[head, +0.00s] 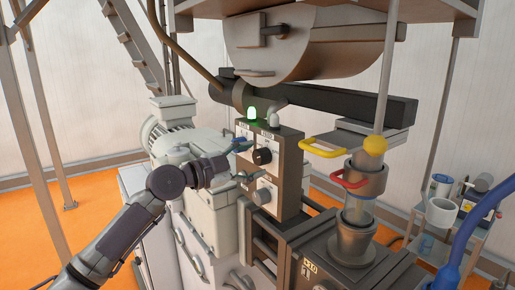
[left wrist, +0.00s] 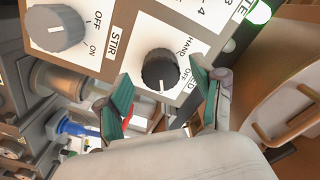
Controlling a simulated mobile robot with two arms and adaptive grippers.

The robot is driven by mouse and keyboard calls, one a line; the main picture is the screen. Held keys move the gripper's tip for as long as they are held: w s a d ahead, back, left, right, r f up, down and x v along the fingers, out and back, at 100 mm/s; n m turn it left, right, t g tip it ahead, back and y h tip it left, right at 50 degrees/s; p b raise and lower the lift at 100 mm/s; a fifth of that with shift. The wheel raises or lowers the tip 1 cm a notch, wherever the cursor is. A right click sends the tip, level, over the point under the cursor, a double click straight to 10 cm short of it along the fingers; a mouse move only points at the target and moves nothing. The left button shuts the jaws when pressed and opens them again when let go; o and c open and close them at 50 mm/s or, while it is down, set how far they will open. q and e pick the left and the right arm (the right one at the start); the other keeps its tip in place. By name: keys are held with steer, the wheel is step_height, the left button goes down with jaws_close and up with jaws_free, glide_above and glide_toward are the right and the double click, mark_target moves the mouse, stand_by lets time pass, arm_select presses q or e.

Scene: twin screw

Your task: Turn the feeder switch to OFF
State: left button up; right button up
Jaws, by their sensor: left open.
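The black feeder knob (head: 262,156) is on the upper part of the front of a brown control box (head: 288,165). In the left wrist view the black knob (left wrist: 160,70) has HAND and OFF printed beside it, with further lettering partly hidden by a finger. A pale mark shows on the knob's lower part in that view; which label it points at is unclear. My left gripper (head: 242,161) is open in front of the box, to the left of the knob. In the wrist view its teal-padded fingers (left wrist: 162,96) are on either side of the knob, apparently empty.
A grey STIR knob (left wrist: 55,28) marked OFF and ON is close by. A green lamp (head: 252,113) glows on top of the box. A yellow handle (head: 322,148) and a red handle (head: 350,181) are to the right. A cart (head: 428,245) with small items stands far right.

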arm_select(q)
steer(key=shift+x, duration=1.05)
steer(key=shift+a, duration=0.1)
steer(key=c, duration=1.1)
steer(key=shift+f, duration=0.1)
steer(key=shift+c, duration=0.2)
